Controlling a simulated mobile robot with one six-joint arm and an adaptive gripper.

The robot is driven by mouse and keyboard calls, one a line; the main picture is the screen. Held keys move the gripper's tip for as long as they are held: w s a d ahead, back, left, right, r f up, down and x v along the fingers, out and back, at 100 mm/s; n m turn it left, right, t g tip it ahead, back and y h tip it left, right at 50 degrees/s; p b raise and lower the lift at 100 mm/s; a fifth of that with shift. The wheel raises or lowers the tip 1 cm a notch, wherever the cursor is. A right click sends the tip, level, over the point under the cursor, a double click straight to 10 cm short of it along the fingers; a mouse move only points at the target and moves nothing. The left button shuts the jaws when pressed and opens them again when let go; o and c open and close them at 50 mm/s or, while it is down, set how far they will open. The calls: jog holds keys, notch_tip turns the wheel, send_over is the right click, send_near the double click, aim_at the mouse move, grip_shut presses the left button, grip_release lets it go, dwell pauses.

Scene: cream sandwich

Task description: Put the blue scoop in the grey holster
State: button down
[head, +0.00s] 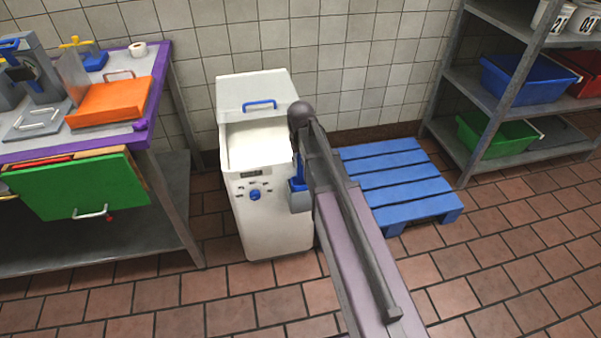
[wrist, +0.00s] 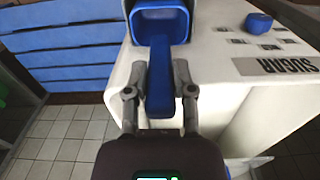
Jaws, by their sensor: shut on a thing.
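The blue scoop (wrist: 159,80) hangs between my gripper's fingers in the wrist view, its handle toward me. My gripper (wrist: 161,73) is shut on that handle. The scoop's bowl end is at the top of the view, with the grey holster (wrist: 195,20) around its edges. How deep the bowl sits in it I cannot tell. In the head view, the holster (head: 299,199) is on the right side of the white bin (head: 265,215), with a bit of the blue scoop (head: 297,182) at its top. My arm hides the gripper there.
The bin has a clear lid (head: 257,90) with a blue handle, and a blue knob (wrist: 259,22). A blue pallet (head: 395,175) lies to the right. A shelf with crates (head: 520,78) stands farther right, and a purple-edged table (head: 75,148) at left.

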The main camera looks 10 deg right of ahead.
aim_at(300, 179)
jog(key=shift+f, duration=0.1)
jog(key=shift+f+b, duration=2)
jog(key=shift+b, duration=0.1)
jog(key=shift+f, duration=0.1)
jog(key=shift+c, duration=2.3)
grip_release()
notch_tip(300, 179, up, 12)
jog(key=p, duration=1.2)
jog(key=s, duration=1.6)
